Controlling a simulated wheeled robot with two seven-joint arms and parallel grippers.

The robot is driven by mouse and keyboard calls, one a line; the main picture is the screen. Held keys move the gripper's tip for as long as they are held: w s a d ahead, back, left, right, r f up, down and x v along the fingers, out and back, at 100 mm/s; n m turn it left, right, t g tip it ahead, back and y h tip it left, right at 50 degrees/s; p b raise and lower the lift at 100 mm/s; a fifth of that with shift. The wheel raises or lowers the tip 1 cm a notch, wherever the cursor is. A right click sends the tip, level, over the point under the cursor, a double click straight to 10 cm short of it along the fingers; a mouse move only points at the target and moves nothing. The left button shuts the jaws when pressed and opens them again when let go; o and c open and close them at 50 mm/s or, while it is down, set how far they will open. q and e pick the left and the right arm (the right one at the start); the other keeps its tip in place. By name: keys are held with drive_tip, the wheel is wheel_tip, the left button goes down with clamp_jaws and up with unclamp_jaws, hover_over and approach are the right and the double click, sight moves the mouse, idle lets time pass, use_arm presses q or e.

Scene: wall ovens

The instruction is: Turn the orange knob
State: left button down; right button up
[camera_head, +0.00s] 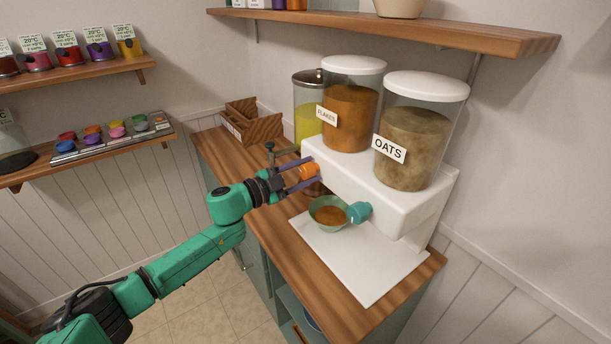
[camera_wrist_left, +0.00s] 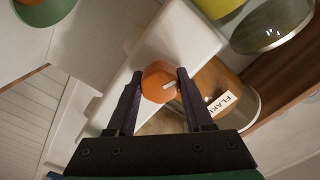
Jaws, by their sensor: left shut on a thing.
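The orange knob (camera_head: 308,171) sits on the front of the white dispenser (camera_head: 375,200), below the FLAKES container (camera_head: 350,112). My left gripper (camera_head: 312,172) reaches the knob from the left, with one finger on each side of it, and is shut on it. In the left wrist view the orange knob (camera_wrist_left: 159,83), with a light mark on its face, is between the two dark fingers of the left gripper (camera_wrist_left: 160,76). A teal knob (camera_head: 360,212) is on the same dispenser below the OATS container (camera_head: 412,145). My right gripper is out of view.
A green bowl (camera_head: 316,203) with brown contents stands on the white base plate (camera_head: 375,277) beside the teal knob. A yellow-filled jar (camera_head: 307,125) and wooden boxes (camera_head: 250,124) are further back on the wooden counter (camera_head: 215,147). A wooden shelf (camera_head: 480,38) hangs above.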

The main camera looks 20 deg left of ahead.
use_arm(q)
drive_tip(key=shift+f+m+b, duration=0.1)
drive_tip(key=shift+m+b, duration=0.25)
drive_tip(key=shift+m, duration=0.55)
drive_tip(key=shift+c, duration=1.4)
unclamp_jaws()
drive_tip(key=shift+s+a+f+b, duration=0.1)
drive_tip(key=shift+s+a+b, duration=0.2)
drive_tip(key=shift+a, duration=0.05)
drive_tip(key=b+v, duration=0.4)
drive_tip(key=v, duration=0.9)
drive_tip(key=shift+s+b, duration=0.25)
drive_tip(key=shift+b, duration=0.1)
drive_tip(key=shift+a, duration=0.1)
